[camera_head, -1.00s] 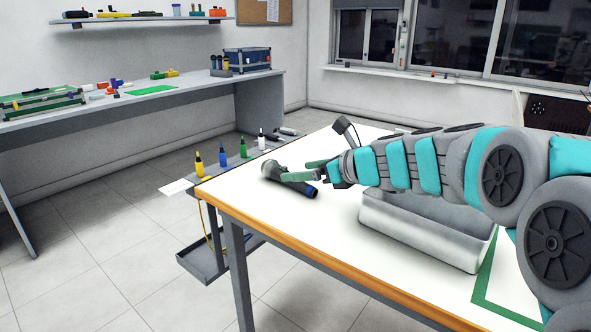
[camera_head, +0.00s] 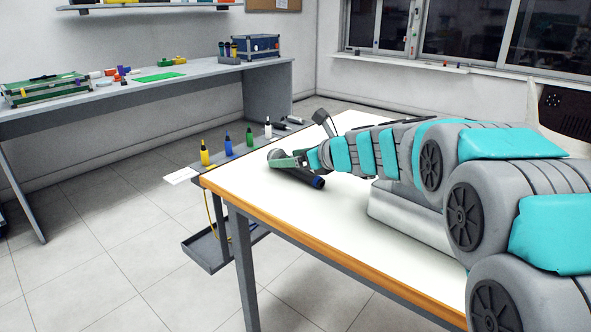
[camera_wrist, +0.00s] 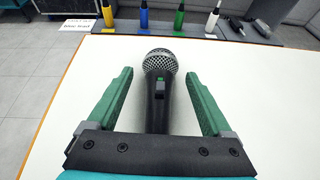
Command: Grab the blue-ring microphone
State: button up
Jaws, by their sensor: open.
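The microphone lies on the white table (camera_head: 245,188). It has a dark body, a grey mesh head and a blue ring near its tail end; its body (camera_head: 305,178) shows in the head view, with the upper part partly hidden by my gripper. In the wrist view the microphone (camera_wrist: 157,92) lies between my two green fingers, head pointing away, with a green switch mark on the body. My gripper (camera_wrist: 158,95) is open, one finger on each side, with a visible gap to the microphone on both sides. My gripper (camera_head: 283,160) also shows low over the table in the head view.
A grey metal bin (camera_head: 405,215) stands on the table beneath my arm. Several coloured bottles, including a yellow one (camera_head: 205,153), stand on a grey ledge beyond the table's far edge. The table's near left area is clear.

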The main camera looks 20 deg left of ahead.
grip_shut()
dwell(0.6)
